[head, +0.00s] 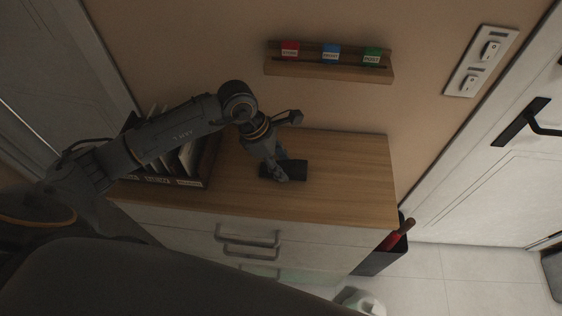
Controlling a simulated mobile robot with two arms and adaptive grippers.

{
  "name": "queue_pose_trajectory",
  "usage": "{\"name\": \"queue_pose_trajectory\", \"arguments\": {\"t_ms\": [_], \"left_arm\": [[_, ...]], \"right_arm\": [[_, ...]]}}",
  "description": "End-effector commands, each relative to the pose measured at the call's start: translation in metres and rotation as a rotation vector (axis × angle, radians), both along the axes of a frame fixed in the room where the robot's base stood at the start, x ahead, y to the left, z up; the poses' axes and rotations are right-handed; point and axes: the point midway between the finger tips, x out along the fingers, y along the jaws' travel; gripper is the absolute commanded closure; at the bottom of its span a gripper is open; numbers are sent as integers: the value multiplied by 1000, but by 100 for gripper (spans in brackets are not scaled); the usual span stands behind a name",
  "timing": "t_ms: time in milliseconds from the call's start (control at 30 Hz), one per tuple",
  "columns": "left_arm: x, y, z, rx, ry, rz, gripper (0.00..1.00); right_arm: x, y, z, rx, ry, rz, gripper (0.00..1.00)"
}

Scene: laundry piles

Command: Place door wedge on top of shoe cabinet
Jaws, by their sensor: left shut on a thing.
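The shoe cabinet (340,185) has a light wooden top and a pale front with metal handles. My left gripper (279,174) points down over the middle of its top and is shut on a small black block, the door wedge (295,169). The wedge is at the cabinet top, and it appears to rest on the wood, though I cannot tell for sure that it touches. The fingers hide part of it. My right gripper is not in view.
A dark organiser (196,182) with upright papers stands on the cabinet's left part, under my left arm. A wall shelf (330,72) with coloured tags hangs above. A dark bin (385,258) stands right of the cabinet. The top's right part is clear.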

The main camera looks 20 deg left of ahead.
Motion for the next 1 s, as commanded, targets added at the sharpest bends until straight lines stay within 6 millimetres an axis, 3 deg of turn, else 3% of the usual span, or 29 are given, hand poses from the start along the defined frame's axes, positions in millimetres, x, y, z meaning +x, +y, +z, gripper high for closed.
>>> {"name": "queue_pose_trajectory", "arguments": {"t_ms": [33,133,567,1000], "left_arm": [[0,0,-2,0,0,0,57],[0,0,-1,0,0,0,37],[0,2,4,1,-2,1,37],[-8,34,83,1,-5,1,37]], "right_arm": [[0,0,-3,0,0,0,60],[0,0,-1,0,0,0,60],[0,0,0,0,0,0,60],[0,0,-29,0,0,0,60]]}}
